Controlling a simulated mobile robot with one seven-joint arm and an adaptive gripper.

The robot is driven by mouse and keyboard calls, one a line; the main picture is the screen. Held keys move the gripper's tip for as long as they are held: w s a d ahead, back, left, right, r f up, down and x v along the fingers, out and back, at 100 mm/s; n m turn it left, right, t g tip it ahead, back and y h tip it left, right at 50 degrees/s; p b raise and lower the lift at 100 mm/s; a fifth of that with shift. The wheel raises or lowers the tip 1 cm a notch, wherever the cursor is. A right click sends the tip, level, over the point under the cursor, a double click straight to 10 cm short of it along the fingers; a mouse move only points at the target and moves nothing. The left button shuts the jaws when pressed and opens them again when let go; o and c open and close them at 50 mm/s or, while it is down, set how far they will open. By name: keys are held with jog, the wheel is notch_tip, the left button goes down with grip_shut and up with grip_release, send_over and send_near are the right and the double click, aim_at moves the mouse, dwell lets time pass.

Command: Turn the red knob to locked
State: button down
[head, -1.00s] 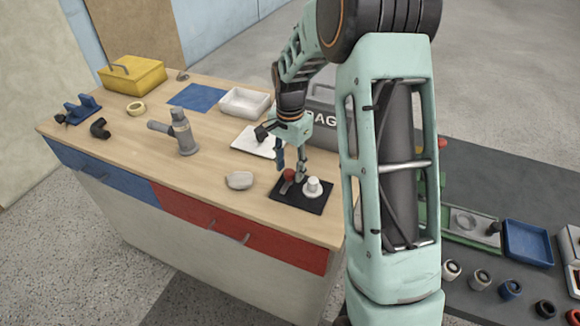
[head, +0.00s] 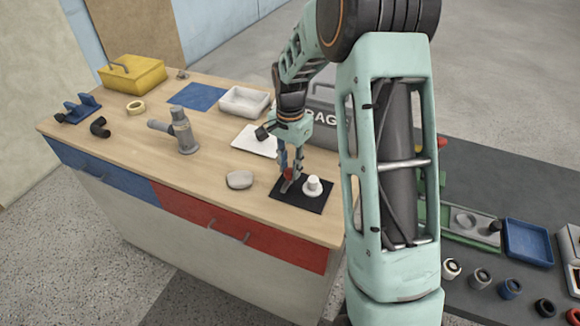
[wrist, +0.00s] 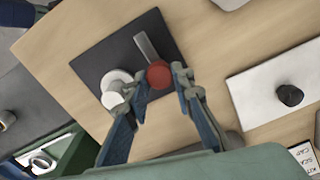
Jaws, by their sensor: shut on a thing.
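The red knob (wrist: 159,75) stands on a black plate (wrist: 100,62) in the wrist view, with a grey bar (wrist: 145,46) reaching out from it. In the head view the red knob (head: 288,174) is partly hidden by my fingers. My gripper (wrist: 160,84) is shut on the red knob, one finger on each side; in the head view my gripper (head: 290,172) points down over the black plate (head: 318,204). I see no readable locked mark on the plate.
A white knob (head: 312,186) stands close beside the red one on the same plate. A grey stone (head: 239,180) lies to the left. A white board (head: 256,141) lies behind, with a black knob (wrist: 290,95) on it.

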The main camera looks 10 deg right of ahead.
jog(key=n+b, duration=0.1)
jog(key=n, duration=0.7)
jog(key=shift+w+n, duration=0.1)
jog(key=shift+n, duration=0.2)
jog(key=n, duration=0.4)
jog(key=shift+a+r+n, duration=0.1)
jog(key=shift+n, duration=0.2)
jog(key=n, duration=0.4)
jog(key=shift+n, duration=0.3)
jog(key=c, duration=1.7)
grip_release()
jog(key=shift+o, duration=0.2)
